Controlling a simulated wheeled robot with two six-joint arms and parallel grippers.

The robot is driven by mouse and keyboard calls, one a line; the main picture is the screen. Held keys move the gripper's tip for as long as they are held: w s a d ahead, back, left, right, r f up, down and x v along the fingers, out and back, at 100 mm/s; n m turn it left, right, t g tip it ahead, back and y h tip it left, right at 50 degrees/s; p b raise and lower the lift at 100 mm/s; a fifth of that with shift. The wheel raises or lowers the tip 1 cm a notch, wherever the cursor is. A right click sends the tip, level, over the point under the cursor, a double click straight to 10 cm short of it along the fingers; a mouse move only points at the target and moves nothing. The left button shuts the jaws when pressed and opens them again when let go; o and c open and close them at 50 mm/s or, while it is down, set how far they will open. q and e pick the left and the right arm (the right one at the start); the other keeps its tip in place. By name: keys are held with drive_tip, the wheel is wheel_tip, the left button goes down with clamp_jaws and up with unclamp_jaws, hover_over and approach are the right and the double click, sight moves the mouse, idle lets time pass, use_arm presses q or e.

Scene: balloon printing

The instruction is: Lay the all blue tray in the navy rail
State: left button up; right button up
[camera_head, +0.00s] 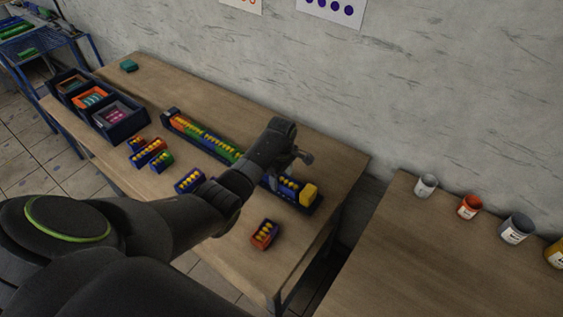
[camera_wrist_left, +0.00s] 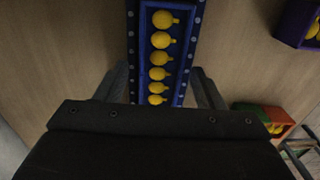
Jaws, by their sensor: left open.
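The navy rail (camera_head: 314,208) runs diagonally along the table, with a row of trays holding yellow balloons in it. It also shows in the left wrist view (camera_wrist_left: 196,22), with grey dots along its rims. An all blue tray with several yellow balloons (camera_wrist_left: 148,45) lies lengthwise between the rail's walls. In the head view, a blue tray (camera_head: 287,188) shows near the rail's right end, partly behind my arm. My left gripper (camera_head: 303,160) is above the rail; in the wrist view its open fingers (camera_wrist_left: 162,90) stand either side of the rail, apart from the tray. My right gripper is not in view.
Loose trays lie in front of the rail: a blue one (camera_head: 189,180), a red and blue one (camera_head: 264,234), and several at the left. A yellow block (camera_head: 309,194) sits at the rail's right end. Dark bins (camera_head: 118,130) stand at the left; paint cans (camera_head: 469,207) stand on the right table.

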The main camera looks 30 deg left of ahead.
sight(282, 179)
use_arm(q)
wheel_tip(282, 179, up, 11)
drive_tip(key=shift+b, duration=0.45)
idle(0.4)
